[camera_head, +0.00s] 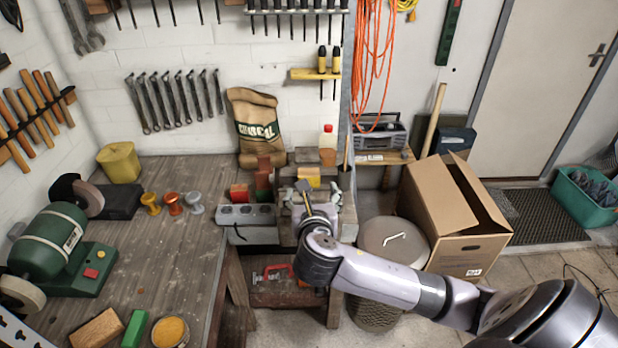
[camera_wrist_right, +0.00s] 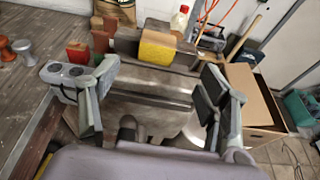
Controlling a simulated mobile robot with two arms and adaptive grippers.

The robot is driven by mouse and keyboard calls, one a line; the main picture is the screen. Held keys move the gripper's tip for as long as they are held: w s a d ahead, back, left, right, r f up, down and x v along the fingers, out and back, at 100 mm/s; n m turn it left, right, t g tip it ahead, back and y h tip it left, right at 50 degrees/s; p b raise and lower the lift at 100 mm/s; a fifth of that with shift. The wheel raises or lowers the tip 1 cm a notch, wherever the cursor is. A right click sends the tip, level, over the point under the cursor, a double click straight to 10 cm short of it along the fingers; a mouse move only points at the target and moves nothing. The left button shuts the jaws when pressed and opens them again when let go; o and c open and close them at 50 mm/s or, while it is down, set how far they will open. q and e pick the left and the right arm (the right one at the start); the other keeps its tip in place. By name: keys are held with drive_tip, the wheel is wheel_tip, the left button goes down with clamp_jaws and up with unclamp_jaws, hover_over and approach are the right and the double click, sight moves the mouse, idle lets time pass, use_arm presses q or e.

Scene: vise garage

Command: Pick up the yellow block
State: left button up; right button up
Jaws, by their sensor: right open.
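The yellow block (camera_head: 309,176) sits on the grey metal vise (camera_head: 345,216) at the far side of the bench. In the right wrist view the yellow block (camera_wrist_right: 157,48) stands upright on the metal ledge, between and beyond the fingertips. My right gripper (camera_head: 314,194) is open and empty, just in front of the block; it also shows in the right wrist view (camera_wrist_right: 158,80) with its two fingers wide apart. No contact with the block shows. My left gripper is not in view.
Red and green blocks (camera_head: 263,178) stand left of the yellow one, beside a grey socket box (camera_head: 246,219). A green bench grinder (camera_head: 60,245) and several small coloured pieces lie on the wooden bench. An open cardboard box (camera_head: 462,240) stands on the right.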

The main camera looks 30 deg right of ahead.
sight(309, 177)
drive_tip(key=p+x, duration=0.1)
drive_tip(key=x, duration=0.4)
drive_tip(key=shift+w+d+p, duration=0.25)
drive_tip(key=shift+w+p, duration=0.05)
drive_tip(key=shift+w, duration=0.2)
drive_tip(key=p+x, duration=0.1)
drive_tip(key=x, duration=0.2)
drive_tip(key=shift+w, duration=0.2)
drive_tip(key=shift+w+d+f, duration=0.2)
drive_tip(key=shift+w+f, duration=0.15)
drive_tip(key=shift+w, duration=0.05)
drive_tip(key=shift+c, duration=0.4)
drive_tip(key=c, duration=1.3)
drive_tip(key=shift+r, duration=0.1)
